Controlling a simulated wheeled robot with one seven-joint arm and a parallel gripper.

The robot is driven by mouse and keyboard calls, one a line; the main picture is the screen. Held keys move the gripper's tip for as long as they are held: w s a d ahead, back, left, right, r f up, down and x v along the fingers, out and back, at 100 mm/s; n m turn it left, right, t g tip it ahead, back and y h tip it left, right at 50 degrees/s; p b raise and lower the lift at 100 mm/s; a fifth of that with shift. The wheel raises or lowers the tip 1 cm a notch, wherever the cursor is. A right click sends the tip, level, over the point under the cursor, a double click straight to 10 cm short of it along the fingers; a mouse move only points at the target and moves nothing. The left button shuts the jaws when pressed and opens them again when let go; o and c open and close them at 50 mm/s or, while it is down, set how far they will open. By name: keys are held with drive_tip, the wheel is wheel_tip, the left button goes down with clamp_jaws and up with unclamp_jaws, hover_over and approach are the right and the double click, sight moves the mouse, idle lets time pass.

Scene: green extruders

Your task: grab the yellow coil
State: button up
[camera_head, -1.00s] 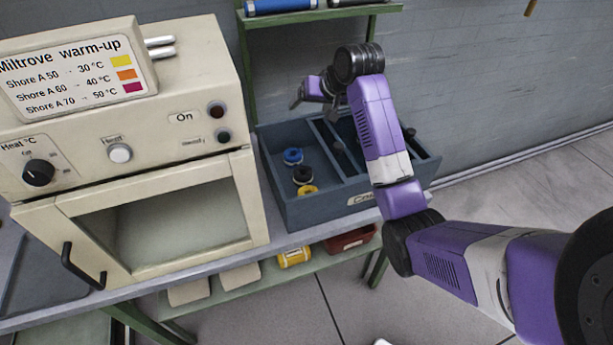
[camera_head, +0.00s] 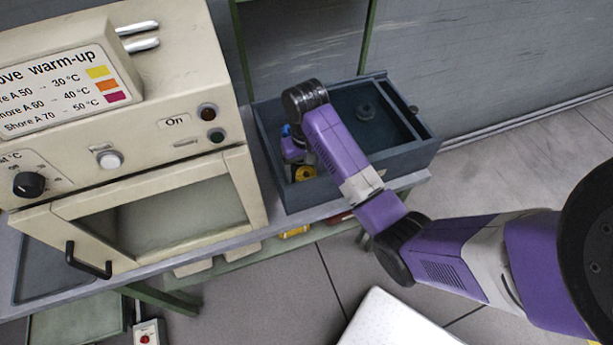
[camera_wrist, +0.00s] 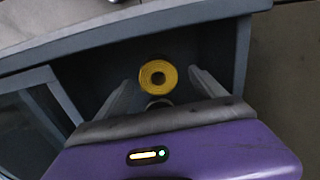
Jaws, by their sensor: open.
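The yellow coil (camera_wrist: 158,77) lies in a compartment of the blue-grey crate (camera_wrist: 130,24), seen from above in the wrist view. My gripper (camera_wrist: 158,84) is open, with one finger on each side of the coil. I cannot tell how high the fingertips are above it. In the head view the yellow coil (camera_head: 305,173) shows at the front left of the crate (camera_head: 300,198), beside my purple arm. A bit of a blue coil (camera_head: 286,130) shows behind it.
A dark coil (camera_head: 366,111) lies in the crate's larger right compartment. The beige warm-up oven (camera_head: 130,190) stands close on the left of the crate. Crate walls and a divider surround the coil. A yellow item (camera_head: 294,232) sits on the shelf below.

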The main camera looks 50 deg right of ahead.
sight(306, 175)
drive_tip(key=shift+s+f, duration=0.1)
drive_tip(key=shift+f, duration=1.7)
drive_tip(key=c, duration=1.5)
drive_tip(key=shift+c, duration=0.2)
drive_tip(key=shift+r+p, duration=0.2)
drive_tip(key=shift+p, duration=0.15)
